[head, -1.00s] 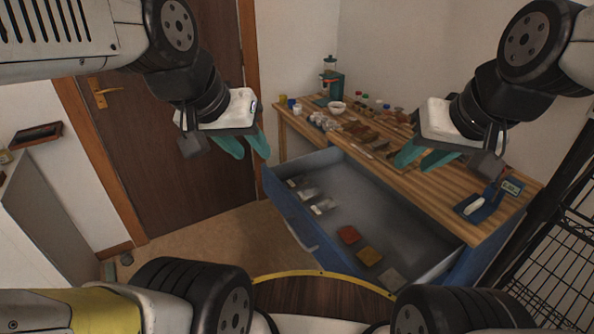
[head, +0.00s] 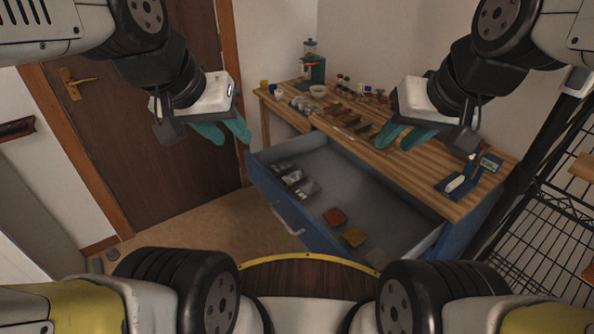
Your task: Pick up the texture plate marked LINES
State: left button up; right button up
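Several small texture plates lie in the open blue drawer. A red plate (head: 335,217), a yellow-brown plate (head: 354,237) and a grey plate (head: 377,258) lie along its near side. Several grey metallic plates (head: 293,177) lie toward its left end. No LINES marking is legible at this size. My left gripper (head: 224,132) hangs in the air left of the drawer, in front of the door, with its teal fingers apart and empty. My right gripper (head: 399,138) is above the wooden bench beyond the drawer, its teal fingers apart and empty.
The drawer (head: 285,210) is pulled out from a wooden-topped bench (head: 425,170). The bench holds jars, a bowl (head: 318,91), a green machine (head: 313,66), and a blue scale-like device (head: 466,181). A black wire rack (head: 530,240) stands at right. A brown door (head: 130,120) is at left.

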aim_at(280, 166)
jog(key=i+j+z, duration=0.1)
jog(key=j, duration=0.2)
jog(key=i+j+z, duration=0.25)
jog(key=j, duration=0.4)
jog(key=i+j+z, duration=0.25)
jog(key=j, duration=0.45)
jog(key=i, duration=0.1)
